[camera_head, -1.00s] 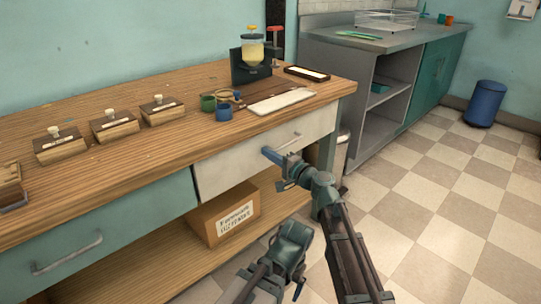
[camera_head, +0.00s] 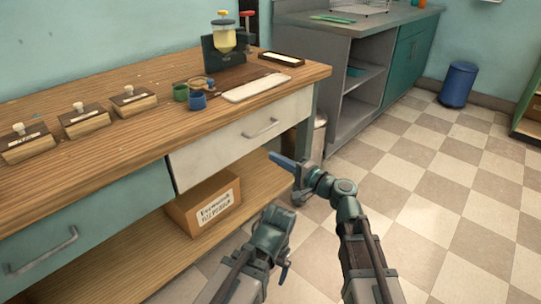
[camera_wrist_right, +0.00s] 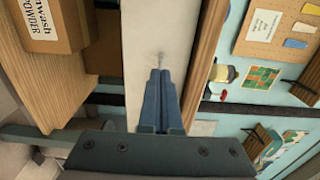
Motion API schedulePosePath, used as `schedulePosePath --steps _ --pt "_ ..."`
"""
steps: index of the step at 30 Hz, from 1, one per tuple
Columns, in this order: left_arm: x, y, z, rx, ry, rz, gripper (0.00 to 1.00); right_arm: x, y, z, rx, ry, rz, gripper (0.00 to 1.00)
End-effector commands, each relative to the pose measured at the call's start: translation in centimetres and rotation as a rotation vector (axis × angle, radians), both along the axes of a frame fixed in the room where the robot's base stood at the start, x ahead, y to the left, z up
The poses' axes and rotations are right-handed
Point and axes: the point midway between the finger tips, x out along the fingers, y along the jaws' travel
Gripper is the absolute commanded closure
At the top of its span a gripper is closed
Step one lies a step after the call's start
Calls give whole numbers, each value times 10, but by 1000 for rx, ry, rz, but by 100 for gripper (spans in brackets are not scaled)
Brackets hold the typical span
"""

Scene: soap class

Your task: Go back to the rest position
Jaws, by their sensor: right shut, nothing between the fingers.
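My right gripper (camera_head: 274,156) is in front of the workbench, below and to the right of the white drawer's handle (camera_head: 262,129). Its blue fingers are shut and empty, and they show in the right wrist view (camera_wrist_right: 158,80) pointing at the white drawer front (camera_wrist_right: 143,30). The white drawer (camera_head: 225,145) looks closed. I see a gap between my fingers and the handle in the head view.
The wooden workbench (camera_head: 60,165) holds several wooden blocks, a soap dispenser (camera_head: 224,40), cups and a white board (camera_head: 256,88). A cardboard box (camera_head: 204,203) sits on the lower shelf. A blue bin (camera_head: 458,84) stands far right. The checkered floor on the right is clear.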

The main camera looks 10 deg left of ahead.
Motion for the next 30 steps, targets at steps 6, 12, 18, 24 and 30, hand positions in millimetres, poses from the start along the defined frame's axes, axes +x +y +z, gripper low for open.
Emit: schedulePosePath --steps 6,12,18,24,30 --pt "0 0 0 0 0 0 8 -5 -1 -6 -38 -3 14 100" --pt "0 0 0 0 0 0 8 -39 -12 -66 -364 -6 126 100" --pt "0 0 0 0 0 0 8 -87 -67 -150 -822 81 276 100" --pt "0 0 0 0 0 0 8 -126 -136 -197 -1162 218 368 100" --pt "0 0 0 0 0 0 8 -155 -194 -216 -1390 347 416 100"
